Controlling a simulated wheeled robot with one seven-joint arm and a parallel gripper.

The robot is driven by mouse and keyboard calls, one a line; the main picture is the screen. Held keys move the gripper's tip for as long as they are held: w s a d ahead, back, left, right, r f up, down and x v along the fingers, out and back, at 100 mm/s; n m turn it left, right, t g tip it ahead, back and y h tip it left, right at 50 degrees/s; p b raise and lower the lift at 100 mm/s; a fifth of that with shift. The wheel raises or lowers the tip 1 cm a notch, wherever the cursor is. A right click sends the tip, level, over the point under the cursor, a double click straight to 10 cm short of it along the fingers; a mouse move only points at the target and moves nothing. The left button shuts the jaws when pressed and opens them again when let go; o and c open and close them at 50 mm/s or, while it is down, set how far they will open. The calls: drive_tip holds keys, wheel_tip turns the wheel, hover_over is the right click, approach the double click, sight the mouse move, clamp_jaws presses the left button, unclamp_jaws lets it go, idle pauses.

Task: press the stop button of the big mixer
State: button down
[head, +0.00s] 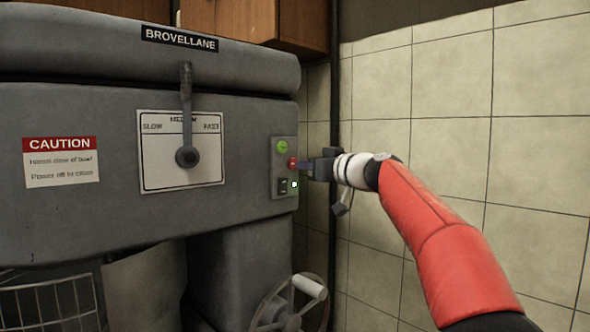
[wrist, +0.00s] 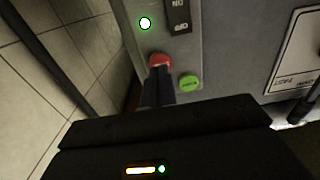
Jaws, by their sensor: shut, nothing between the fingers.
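The big mixer (head: 80,110) is a grey machine filling the left of the head view. Its red stop button (head: 292,162) sits on a small control panel at its right edge, below a green button (head: 282,147). My gripper (head: 303,164) is shut and empty, with its fingertips at the red button. In the wrist view the shut fingertips (wrist: 160,73) overlap the lower part of the red button (wrist: 160,59). The green button (wrist: 190,82) is just to their right. They look to be touching the red button, but I cannot tell how far it is pressed.
An on/off switch (head: 283,185) and a lit green-white lamp (head: 294,184) are below the buttons. A speed lever (head: 186,120) stands on the mixer front. A handwheel (head: 290,303) is below. A tiled wall (head: 450,90) is to the right.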

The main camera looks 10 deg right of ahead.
drive_tip(key=b+v, duration=0.4)
drive_tip(key=v, duration=0.2)
drive_tip(key=shift+s+d, duration=0.2)
drive_tip(key=shift+s, duration=0.05)
drive_tip(key=s+a+f+m+g+h, duration=0.2)
drive_tip(key=s+a+f+h, duration=0.15)
drive_tip(key=s+f, duration=0.35)
drive_tip(key=s+a+f+m+g+h, duration=0.1)
drive_tip(key=s+a+f+g+h, duration=0.2)
drive_tip(key=s+f, duration=0.45)
drive_tip(key=s+d+f+m+g+h, duration=0.2)
drive_tip(key=s+d+f, duration=0.1)
drive_tip(key=s+f, duration=0.8)
drive_tip(key=s+d+f+m+g+h, duration=0.2)
drive_tip(key=s+d+f, duration=0.1)
drive_tip(key=s+f, duration=0.9)
wheel_tip(320, 180, down, 3)
drive_tip(key=shift+f+p, duration=0.2)
drive_tip(key=shift+p, duration=0.1)
drive_tip(key=shift+d, duration=0.15)
